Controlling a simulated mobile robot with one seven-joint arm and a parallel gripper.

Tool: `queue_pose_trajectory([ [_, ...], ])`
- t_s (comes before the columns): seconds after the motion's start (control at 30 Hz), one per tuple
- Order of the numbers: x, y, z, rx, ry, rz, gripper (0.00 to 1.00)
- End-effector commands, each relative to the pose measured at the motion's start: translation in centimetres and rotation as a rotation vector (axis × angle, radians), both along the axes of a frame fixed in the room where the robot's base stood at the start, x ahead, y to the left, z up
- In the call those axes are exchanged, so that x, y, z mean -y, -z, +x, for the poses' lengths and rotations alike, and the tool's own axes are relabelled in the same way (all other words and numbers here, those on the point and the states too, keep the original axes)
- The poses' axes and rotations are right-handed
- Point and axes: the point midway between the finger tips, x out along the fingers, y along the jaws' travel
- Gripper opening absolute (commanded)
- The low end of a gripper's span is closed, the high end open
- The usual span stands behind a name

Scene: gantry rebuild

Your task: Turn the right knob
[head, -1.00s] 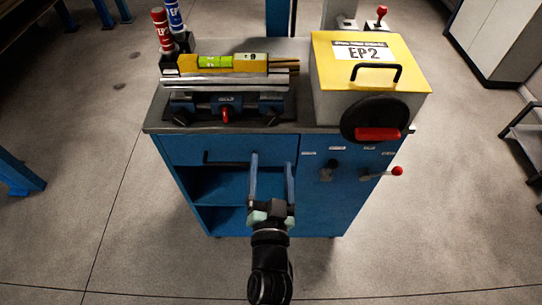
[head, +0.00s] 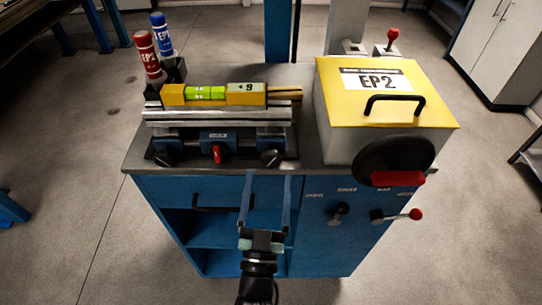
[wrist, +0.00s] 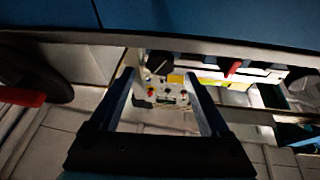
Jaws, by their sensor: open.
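The clamp fixture on the cart top has two black knobs along its front, with a red lever (head: 217,154) between them. Its right knob (head: 270,158) is dark and sits at the right front corner. In the wrist view, which looks turned over, this knob (wrist: 158,63) appears between my finger tips. My gripper (head: 266,180) is open and empty. Its fingers point at the cart's front edge, just below the right knob in the head view, apparently apart from it. The left knob (head: 165,158) is at the other end.
A yellow-topped EP2 box (head: 385,90) with a black handwheel (head: 385,158) and red grip stands right of the fixture. The cart front has a drawer handle (head: 222,209), another black knob (head: 338,212) and a red-tipped lever (head: 414,214). Red and blue bottles stand at back left.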

Motion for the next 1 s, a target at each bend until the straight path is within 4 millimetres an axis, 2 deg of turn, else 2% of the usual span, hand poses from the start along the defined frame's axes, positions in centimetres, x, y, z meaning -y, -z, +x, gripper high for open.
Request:
queue_pose_trajectory([
  [0.1, 0.2, -1.0, 2.3, 0.002, 0.0, 0.001, 0.8],
  [0.3, 0.5, -1.9, 4.6, 0.0, 0.0, 0.0, 0.8],
  [0.7, 0.7, -2.1, 5.3, -0.002, 0.0, 0.001, 0.8],
  [0.77, 0.7, -2.1, 5.3, -0.002, -0.001, 0.001, 0.71],
  [1.0, 0.7, -2.1, 5.2, -0.002, 0.0, 0.001, 0.28],
])
